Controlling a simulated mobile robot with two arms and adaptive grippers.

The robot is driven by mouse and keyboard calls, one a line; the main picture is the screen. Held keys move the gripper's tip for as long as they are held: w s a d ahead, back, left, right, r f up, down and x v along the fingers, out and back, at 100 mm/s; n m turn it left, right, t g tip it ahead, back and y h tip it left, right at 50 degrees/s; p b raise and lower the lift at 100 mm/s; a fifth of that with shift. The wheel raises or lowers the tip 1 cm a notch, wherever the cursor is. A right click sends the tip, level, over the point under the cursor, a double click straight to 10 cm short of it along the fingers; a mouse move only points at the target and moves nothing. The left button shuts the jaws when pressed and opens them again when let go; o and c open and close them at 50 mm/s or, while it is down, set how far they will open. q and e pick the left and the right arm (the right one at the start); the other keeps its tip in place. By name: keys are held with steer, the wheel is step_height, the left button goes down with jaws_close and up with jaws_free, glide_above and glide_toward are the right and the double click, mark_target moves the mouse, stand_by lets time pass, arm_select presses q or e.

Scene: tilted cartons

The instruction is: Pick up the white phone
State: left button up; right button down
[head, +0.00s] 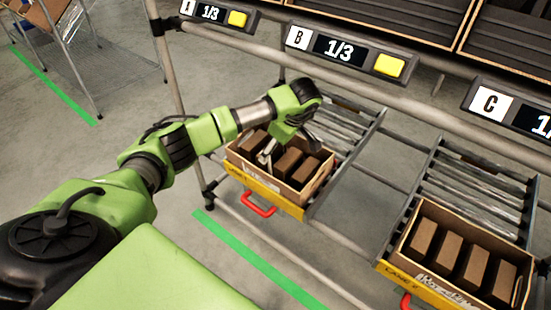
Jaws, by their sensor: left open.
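My left gripper (289,147) reaches down from the green arm to the left carton (313,190). Its two grey fingers are spread apart, over or just inside the carton. Brown boxes (287,162) stand in a row in this carton, partly hidden by the gripper. I cannot make out a white phone; the pale shape by the left finger looks like part of the gripper. Whether the fingers touch a box cannot be told. My right gripper is not in view.
A second carton (399,265) with several brown boxes sits on the right roller lane (470,190). Rack bars and displays marked B (338,50) and C (510,113) are above. A red handle (259,206) hangs below the left carton.

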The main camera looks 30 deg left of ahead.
arm_select(q)
steer(key=shift+w+a+f, duration=0.15)
steer(key=shift+a+f, duration=0.05)
steer(key=shift+f, duration=0.5)
steer(key=c, duration=1.1)
steer(key=shift+r, duration=0.15)
